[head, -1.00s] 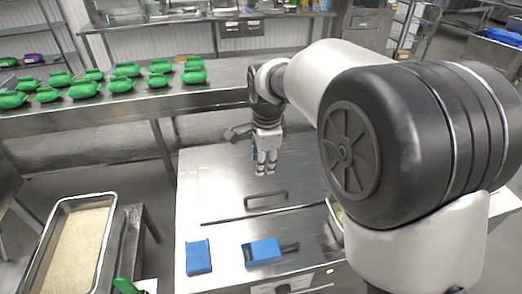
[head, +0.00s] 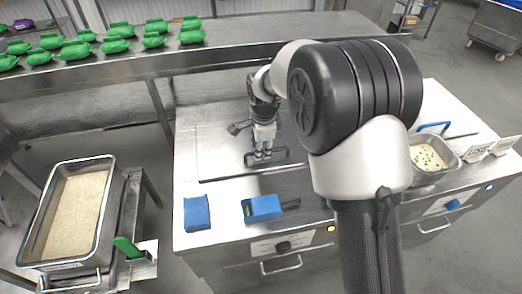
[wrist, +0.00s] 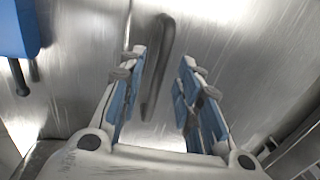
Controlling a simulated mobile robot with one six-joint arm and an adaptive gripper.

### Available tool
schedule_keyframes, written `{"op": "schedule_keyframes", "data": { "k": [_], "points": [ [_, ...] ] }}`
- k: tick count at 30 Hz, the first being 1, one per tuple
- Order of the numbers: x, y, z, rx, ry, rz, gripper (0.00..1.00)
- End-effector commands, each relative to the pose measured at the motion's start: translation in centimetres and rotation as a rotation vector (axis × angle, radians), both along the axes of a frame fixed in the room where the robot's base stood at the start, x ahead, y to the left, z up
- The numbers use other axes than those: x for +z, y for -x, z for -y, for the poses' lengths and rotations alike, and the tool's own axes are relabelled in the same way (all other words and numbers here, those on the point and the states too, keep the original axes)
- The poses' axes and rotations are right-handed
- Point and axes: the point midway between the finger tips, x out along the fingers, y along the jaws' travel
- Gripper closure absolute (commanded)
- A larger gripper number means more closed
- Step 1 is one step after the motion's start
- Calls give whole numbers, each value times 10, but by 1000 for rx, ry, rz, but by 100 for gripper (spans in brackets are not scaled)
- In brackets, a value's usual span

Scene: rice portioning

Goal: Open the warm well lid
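The warm well lid (head: 220,150) is a flat steel plate lying closed on the counter in the head view; it also fills much of the wrist view (wrist: 235,45). Its dark bar handle (head: 281,153) is partly hidden behind my gripper (head: 263,154). In the wrist view, my gripper (wrist: 163,65) is open, its blue-padded fingers spread. The handle (wrist: 152,85) runs lengthwise between them, nearer the left finger. Whether either finger touches it, I cannot tell.
A blue block (head: 197,213) and a blue device (head: 263,207) lie at the counter's front. A pan of rice (head: 75,210) stands at left. A food pan (head: 432,157) sits at right. Several green packs (head: 118,46) rest on the back table.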

Motion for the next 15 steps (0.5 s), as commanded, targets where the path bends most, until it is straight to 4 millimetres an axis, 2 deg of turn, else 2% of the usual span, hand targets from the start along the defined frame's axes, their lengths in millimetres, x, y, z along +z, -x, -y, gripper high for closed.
{"op": "schedule_keyframes", "data": {
  "k": [3, 11, 15],
  "points": [
    [-6, -1, 0, 0, 0, 1, 69],
    [-7, -2, 0, 0, 0, 1, 69],
    [-7, -2, 0, 0, 0, 1, 77]
  ]
}}
